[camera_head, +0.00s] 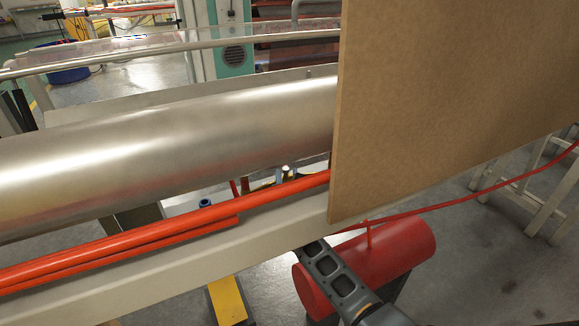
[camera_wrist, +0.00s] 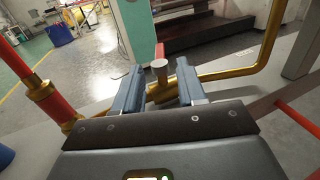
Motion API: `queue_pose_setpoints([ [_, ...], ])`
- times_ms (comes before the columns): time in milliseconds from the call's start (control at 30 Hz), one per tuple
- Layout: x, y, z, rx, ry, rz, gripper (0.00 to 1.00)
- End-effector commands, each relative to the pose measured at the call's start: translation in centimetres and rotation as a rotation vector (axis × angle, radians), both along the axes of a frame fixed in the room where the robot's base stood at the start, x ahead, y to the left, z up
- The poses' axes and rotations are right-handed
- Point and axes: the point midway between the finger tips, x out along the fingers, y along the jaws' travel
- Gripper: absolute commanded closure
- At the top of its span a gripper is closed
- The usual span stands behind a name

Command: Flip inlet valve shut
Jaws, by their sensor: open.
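The inlet valve shows in the wrist view as a short red handle (camera_wrist: 160,50) with a pale round stem end (camera_wrist: 159,64) and a brass body (camera_wrist: 162,92) below. The red handle points up in the picture, away from my gripper. My gripper (camera_wrist: 159,72) is open, with one finger on each side of the valve. The stem end lies between the fingers, with a gap on both sides; I cannot tell whether either finger touches the brass body. In the head view my gripper is hidden, and the valve cannot be made out clearly behind the beam.
A brass pipe (camera_wrist: 262,58) runs right from the valve and bends upward. A red and brass upright pipe (camera_wrist: 50,97) stands at left. In the head view, a brown board (camera_head: 450,90) blocks the right side, near a large metal roller (camera_head: 170,140), red pipes (camera_head: 150,238) and a red tank (camera_head: 385,262).

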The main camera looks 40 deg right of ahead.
Motion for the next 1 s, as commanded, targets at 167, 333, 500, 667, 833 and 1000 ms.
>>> queue_pose_setpoints([
  [167, 2.2, -1.6, -0.2, 0.001, -0.003, -0.001, 0.6],
  [333, 4.2, -3.0, -0.2, 0.004, -0.003, 0.0, 0.6],
  [500, 5.3, -3.8, -0.2, 0.004, -0.002, 0.0, 0.6],
  [667, 5.6, -4.1, 0.0, 0.005, -0.003, 0.0, 0.6],
  [833, 5.6, -4.0, 0.0, 0.005, -0.003, 0.0, 0.6],
  [1000, 5.6, -4.0, 0.0, 0.005, -0.003, 0.0, 0.73],
])
